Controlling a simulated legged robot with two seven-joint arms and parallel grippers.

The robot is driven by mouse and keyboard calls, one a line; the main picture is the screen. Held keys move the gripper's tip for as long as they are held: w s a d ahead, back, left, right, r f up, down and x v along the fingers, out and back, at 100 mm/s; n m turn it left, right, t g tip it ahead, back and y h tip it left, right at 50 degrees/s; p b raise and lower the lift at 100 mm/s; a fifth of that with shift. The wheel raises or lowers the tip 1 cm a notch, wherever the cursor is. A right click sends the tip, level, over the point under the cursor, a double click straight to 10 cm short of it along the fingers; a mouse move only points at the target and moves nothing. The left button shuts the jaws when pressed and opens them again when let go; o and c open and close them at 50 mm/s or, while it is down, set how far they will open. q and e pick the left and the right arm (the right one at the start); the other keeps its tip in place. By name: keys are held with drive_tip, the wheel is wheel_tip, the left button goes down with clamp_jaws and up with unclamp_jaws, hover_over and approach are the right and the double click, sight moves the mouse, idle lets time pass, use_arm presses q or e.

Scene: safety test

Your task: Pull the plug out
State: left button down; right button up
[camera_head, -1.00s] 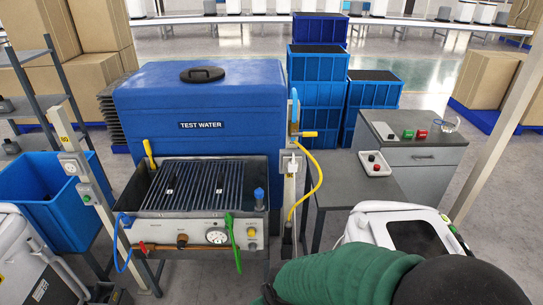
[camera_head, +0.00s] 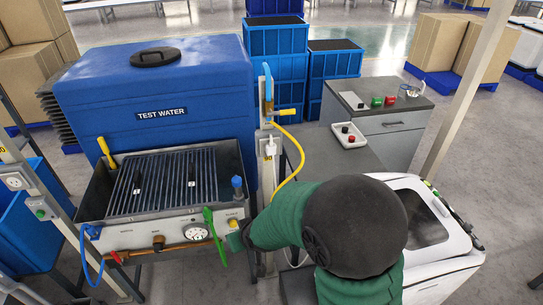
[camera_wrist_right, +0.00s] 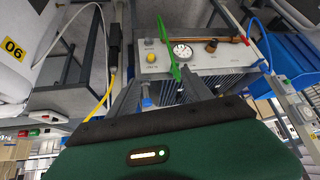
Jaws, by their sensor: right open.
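A white plug (camera_head: 270,149) sits on the front of the grey post beside the blue test water tank (camera_head: 160,90) in the head view. A white cable hangs below it. A yellow cable (camera_head: 302,160) loops down from the top of the same post. In the right wrist view a yellow cable (camera_wrist_right: 112,88) runs to a black connector (camera_wrist_right: 114,45) on a post. My right gripper (camera_wrist_right: 163,85) is open and empty, its fingers towards the grill unit's front panel. In the head view, my arm hides most of the gripper. My left gripper is out of view.
The grill unit (camera_head: 165,185) with its gauge (camera_head: 197,232) and green lever (camera_head: 214,237) stands before the tank. A side table (camera_head: 350,155) holds a small switch box. Blue crates (camera_head: 275,65) stand behind.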

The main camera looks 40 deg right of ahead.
drive_tip(key=w+d+m+t+h+b, duration=0.2)
drive_tip(key=w+d+t+h+b, duration=0.15)
drive_tip(key=w+d, duration=0.45)
drive_tip(key=m+t+h+b, duration=0.1)
drive_tip(key=t+h+b, duration=0.1)
drive_tip(key=t+h, duration=0.3)
approach(272, 153)
drive_tip(key=y, duration=0.1)
drive_tip(key=shift+t, duration=0.25)
drive_tip(key=x, duration=0.4)
drive_tip(key=b+x, duration=0.1)
drive_tip(key=x, duration=0.3)
drive_tip(key=shift+s+d, duration=0.2)
drive_tip(key=shift+d, duration=0.2)
drive_tip(key=shift+w+d+r, duration=0.1)
drive_tip(key=shift+w+r, duration=0.05)
drive_tip(key=shift+w, duration=0.35)
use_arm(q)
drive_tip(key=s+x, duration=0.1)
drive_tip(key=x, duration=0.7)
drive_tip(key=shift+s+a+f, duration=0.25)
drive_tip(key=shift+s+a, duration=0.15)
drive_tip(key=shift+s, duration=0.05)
use_arm(e)
drive_tip(key=shift+r, duration=0.1)
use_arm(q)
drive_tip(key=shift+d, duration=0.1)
